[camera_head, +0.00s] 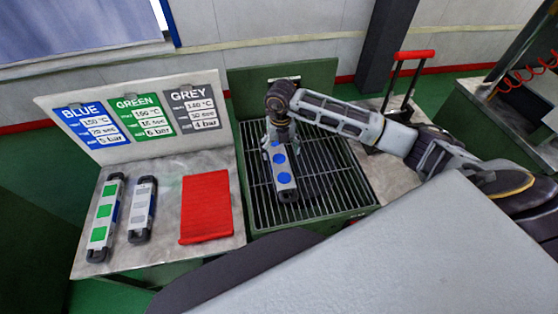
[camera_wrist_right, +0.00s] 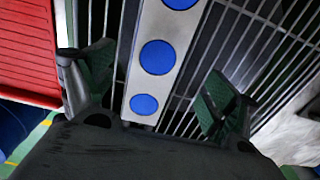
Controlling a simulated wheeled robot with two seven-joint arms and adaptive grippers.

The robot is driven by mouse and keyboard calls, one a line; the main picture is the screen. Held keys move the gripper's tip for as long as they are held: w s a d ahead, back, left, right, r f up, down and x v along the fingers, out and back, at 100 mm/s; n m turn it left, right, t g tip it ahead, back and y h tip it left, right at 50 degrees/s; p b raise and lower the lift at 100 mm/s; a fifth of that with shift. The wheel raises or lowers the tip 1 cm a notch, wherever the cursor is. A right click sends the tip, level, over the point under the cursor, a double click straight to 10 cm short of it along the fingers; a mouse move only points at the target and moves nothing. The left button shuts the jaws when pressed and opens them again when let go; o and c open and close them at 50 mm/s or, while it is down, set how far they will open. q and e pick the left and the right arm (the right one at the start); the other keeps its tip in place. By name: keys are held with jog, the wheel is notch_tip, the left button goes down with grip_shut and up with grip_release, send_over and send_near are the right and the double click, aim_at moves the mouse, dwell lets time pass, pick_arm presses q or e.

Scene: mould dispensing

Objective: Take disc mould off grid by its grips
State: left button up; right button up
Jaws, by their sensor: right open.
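The disc mould (camera_head: 288,195), a long grey bar with several round blue faces, lies on the dark metal grid (camera_head: 335,180). Its near end has a dark grip (camera_head: 288,196); its far end is hidden under my right gripper (camera_head: 280,148). My right gripper points down over the far part of the mould. In the right wrist view, the open fingers (camera_wrist_right: 155,80) stand on either side of the grey bar (camera_wrist_right: 150,85), with a gap on both sides. I see no contact. My left gripper is in neither view.
Two similar moulds, one with green faces (camera_head: 100,222) and one with grey (camera_head: 141,208), lie on the bench at left. A red mat (camera_head: 206,208) lies between them and the grid. A sign board (camera_head: 137,118) and a green back panel (camera_head: 313,80) stand behind.

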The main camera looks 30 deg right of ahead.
aim_at(279, 158)
jog(key=shift+w+a+f+p, duration=0.1)
jog(key=shift+f+p, duration=0.3)
jog(key=shift+f, duration=0.4)
jog(key=shift+w+f+p, duration=0.15)
jog(key=shift+f+p, duration=0.25)
jog(key=shift+f, duration=1.4)
jog(key=shift+w+r, duration=0.1)
jog(key=c, duration=1.8)
jog(key=shift+r, duration=0.1)
jog(key=shift+r+b, duration=0.95)
jog(key=shift+r, duration=3.95)
